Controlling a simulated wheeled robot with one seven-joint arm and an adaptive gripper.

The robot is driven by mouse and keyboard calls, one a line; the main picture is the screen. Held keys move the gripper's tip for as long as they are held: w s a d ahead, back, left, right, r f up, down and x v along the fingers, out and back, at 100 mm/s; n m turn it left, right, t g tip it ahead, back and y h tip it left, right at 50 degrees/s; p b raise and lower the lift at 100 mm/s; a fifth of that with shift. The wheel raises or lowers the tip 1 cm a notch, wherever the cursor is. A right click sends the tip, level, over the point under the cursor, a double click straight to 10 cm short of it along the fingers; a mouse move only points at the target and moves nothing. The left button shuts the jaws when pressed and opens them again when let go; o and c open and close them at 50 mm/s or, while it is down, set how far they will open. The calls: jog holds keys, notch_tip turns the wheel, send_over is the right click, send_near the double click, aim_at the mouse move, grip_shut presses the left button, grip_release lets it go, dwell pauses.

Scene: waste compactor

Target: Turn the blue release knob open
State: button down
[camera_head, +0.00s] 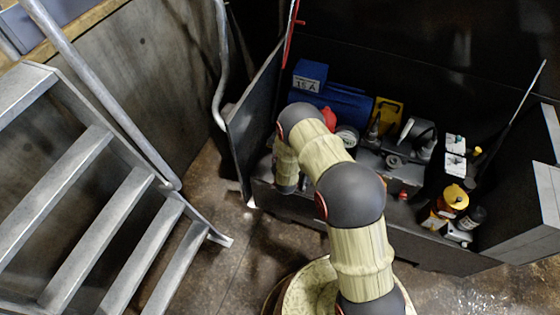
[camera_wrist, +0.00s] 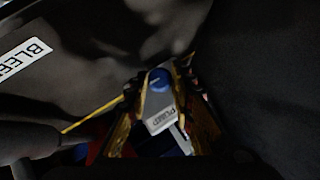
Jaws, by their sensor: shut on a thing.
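The blue knob (camera_wrist: 160,79) shows near the middle of the wrist view, with a pale tag reading something like PUMP (camera_wrist: 161,112) just below it in the picture. My gripper (camera_wrist: 161,82) has its yellowish fingers on either side of the knob, closed in on it. The exact contact is dark and hard to see. In the head view my arm reaches into the compactor's machinery bay, and its own links hide the gripper and the knob.
A white BLEED label (camera_wrist: 25,58) is on a dark surface at the wrist view's left. In the head view, a blue motor (camera_head: 345,101), a yellow bracket (camera_head: 388,112) and an orange-topped part (camera_head: 455,197) crowd the bay. Metal stairs (camera_head: 95,205) stand left.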

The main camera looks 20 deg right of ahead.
jog(key=c, duration=1.6)
grip_release()
jog(key=shift+o, duration=0.2)
jog(key=v, duration=1.2)
